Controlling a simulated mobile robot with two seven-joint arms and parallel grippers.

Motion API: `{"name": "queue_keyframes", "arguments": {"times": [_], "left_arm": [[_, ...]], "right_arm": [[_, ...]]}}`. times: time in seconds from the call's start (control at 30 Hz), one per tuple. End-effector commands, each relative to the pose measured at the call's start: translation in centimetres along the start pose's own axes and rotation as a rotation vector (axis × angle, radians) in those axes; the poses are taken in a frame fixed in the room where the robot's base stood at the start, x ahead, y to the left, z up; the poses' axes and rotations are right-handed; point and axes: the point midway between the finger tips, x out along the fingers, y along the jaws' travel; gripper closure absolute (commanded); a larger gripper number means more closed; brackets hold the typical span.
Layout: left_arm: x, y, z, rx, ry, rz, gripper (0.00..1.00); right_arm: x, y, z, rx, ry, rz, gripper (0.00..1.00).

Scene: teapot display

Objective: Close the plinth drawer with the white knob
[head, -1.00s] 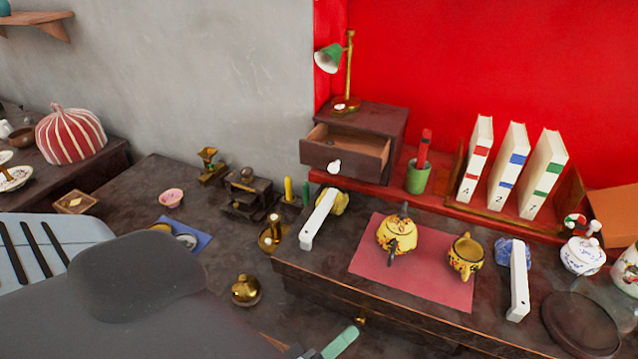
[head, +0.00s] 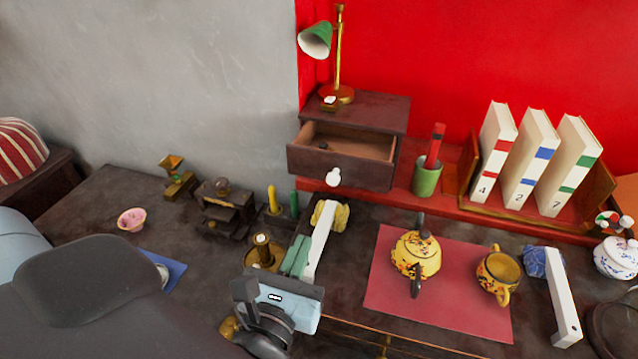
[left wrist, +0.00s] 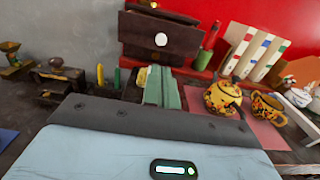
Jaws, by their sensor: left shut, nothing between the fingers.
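The plinth drawer (head: 338,168) is dark brown with a white knob (head: 333,177) on its front. It stands pulled out of the dark plinth (head: 378,112), its inside showing from above. In the left wrist view the drawer front (left wrist: 145,37) and white knob (left wrist: 161,39) show at the top, beyond the fingers. My left gripper (head: 299,254) is shut and empty, its green fingers pointing toward the drawer from the front, below and apart from the knob. It also shows in the left wrist view (left wrist: 161,88). My right gripper is not in view.
A green lamp (head: 337,95) stands on the plinth. Green cup (head: 427,178), yellow teapot (head: 416,256) and red mat (head: 450,305) are to the right. A brass candlestick (head: 262,254) is to the left.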

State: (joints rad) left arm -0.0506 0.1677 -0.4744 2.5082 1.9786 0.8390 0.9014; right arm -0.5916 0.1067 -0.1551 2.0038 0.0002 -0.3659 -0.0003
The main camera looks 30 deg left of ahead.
Motion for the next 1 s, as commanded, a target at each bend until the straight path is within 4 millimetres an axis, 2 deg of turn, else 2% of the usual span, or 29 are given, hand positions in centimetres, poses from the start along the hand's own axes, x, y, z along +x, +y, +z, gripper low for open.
{"name": "queue_keyframes", "arguments": {"times": [0.23,0.37,0.5,0.77,1.0], "left_arm": [[0.1,-0.1,0.0,-0.015,0.006,-0.003,1.00],[0.9,-0.1,0.0,-0.013,0.003,-0.002,1.00],[2.7,0.0,0.1,-0.012,0.002,0.000,1.00],[7.7,0.0,0.3,-0.012,-0.001,-0.001,1.00],[11.7,-0.1,0.2,-0.011,0.001,-0.002,1.00]], "right_arm": [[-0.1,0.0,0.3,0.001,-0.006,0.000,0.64],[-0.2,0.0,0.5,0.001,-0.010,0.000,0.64],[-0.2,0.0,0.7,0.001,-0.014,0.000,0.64],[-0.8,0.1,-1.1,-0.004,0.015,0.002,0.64],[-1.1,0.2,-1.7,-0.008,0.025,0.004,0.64]]}}
